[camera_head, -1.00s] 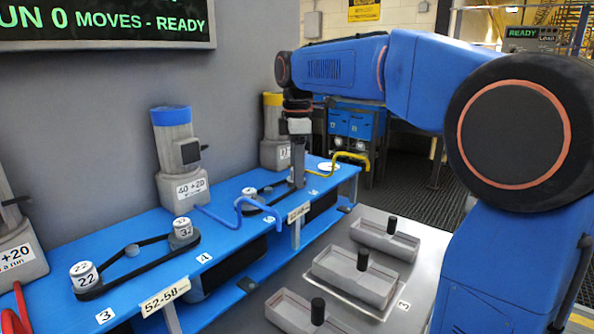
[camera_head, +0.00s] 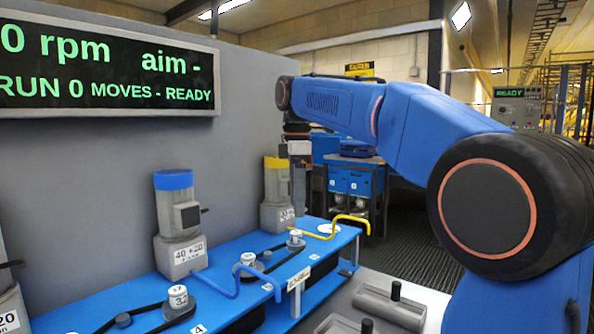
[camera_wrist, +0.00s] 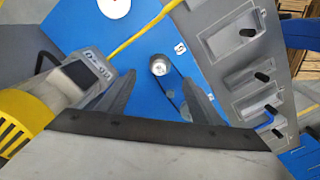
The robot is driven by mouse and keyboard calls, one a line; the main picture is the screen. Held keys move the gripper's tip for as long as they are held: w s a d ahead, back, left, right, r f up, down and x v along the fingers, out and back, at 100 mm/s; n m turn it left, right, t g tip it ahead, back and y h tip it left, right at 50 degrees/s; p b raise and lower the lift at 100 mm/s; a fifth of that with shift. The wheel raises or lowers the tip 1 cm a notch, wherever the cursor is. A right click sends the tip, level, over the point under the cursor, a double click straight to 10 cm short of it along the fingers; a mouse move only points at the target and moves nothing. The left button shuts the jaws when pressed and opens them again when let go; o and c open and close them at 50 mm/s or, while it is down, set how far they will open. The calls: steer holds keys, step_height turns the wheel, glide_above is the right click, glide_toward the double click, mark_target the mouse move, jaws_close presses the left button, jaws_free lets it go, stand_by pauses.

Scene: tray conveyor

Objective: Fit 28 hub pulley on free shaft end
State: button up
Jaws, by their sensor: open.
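My gripper (camera_head: 300,208) is open and empty in the head view, above the far end of the blue bench (camera_head: 222,290). A silvery hub pulley (camera_head: 296,239) stands upright on that bench below my fingers. It also shows in the wrist view (camera_wrist: 159,66), between and beyond the two spread fingers (camera_wrist: 158,80), with a dark belt beside it. Its number is not readable. A second pulley (camera_head: 247,261) sits nearer on the bench, and another marked pulley (camera_head: 178,298) is nearer still. I cannot tell which pulley is the 28.
A yellow-capped motor (camera_head: 276,195) and a blue-capped motor (camera_head: 178,225) stand along the grey wall. A yellow bent handle (camera_head: 345,222) rises at the bench's far end. Grey trays (camera_head: 372,308) with black posts lie to the right.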

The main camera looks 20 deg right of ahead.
step_height(320, 180, up, 8)
steer(key=shift+f, duration=0.15)
stand_by(0.6)
